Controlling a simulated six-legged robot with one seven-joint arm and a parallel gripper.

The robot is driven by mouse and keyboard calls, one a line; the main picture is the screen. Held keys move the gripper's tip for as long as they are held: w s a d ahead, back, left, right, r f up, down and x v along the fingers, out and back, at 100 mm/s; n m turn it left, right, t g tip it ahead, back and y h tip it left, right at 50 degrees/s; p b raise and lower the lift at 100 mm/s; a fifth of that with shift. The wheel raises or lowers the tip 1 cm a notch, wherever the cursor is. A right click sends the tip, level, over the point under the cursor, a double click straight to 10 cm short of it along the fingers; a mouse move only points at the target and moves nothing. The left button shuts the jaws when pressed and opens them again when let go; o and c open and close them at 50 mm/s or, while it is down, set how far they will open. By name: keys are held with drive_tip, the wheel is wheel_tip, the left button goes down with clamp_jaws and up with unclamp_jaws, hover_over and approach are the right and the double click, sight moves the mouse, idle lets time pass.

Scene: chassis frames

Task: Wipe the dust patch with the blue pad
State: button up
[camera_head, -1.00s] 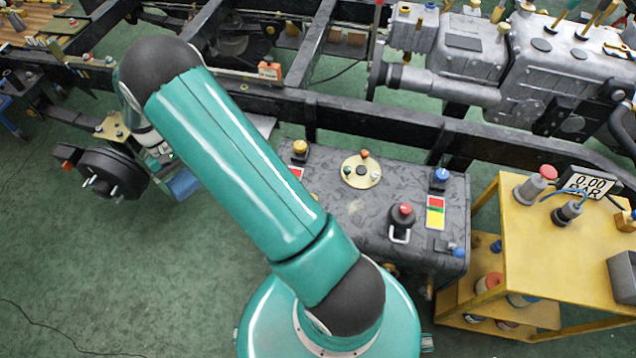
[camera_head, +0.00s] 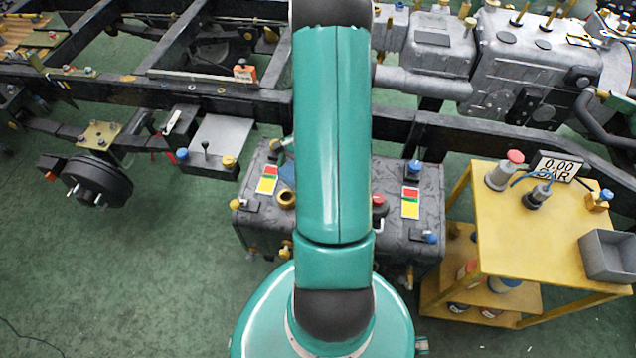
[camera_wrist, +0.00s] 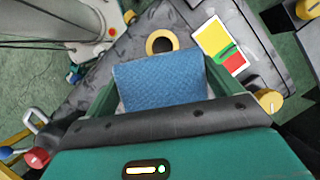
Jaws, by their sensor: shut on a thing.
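My gripper (camera_wrist: 162,84) is shut on the blue pad (camera_wrist: 160,76), which sits between its green fingers in the wrist view. A small blue part of the pad also shows at the left edge of my arm in the head view (camera_head: 287,174). The pad is above the dark mottled tank top (camera_head: 255,212); I cannot tell whether it touches it. I cannot make out the dust patch in either current view. My arm hides the middle of the tank top in the head view, and the pad hides the part below it in the wrist view.
A brass ring (camera_head: 286,199), a red-yellow-green label (camera_head: 267,180) and several coloured caps stand on the tank. A black chassis rail (camera_head: 240,100) runs behind it. A yellow cart (camera_head: 520,240) stands to the right.

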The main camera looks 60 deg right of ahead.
drive_tip(key=s+d+m+t, duration=0.1)
drive_tip(key=s+d+m, duration=0.15)
drive_tip(key=s, duration=0.35)
drive_tip(key=shift+m+h, duration=0.3)
drive_tip(key=shift+m, duration=0.05)
drive_tip(key=shift+s+d+f+x, duration=0.1)
drive_tip(key=shift+d+x, duration=0.1)
drive_tip(key=shift+x, duration=0.85)
drive_tip(key=shift+s+d+f+x, duration=0.1)
drive_tip(key=shift+d+x, duration=0.1)
drive_tip(key=shift+x, duration=0.8)
drive_tip(key=shift+s+d+f+x, duration=0.1)
drive_tip(key=shift+d+x, duration=0.1)
drive_tip(key=shift+x, duration=0.85)
drive_tip(key=shift+f, duration=0.95)
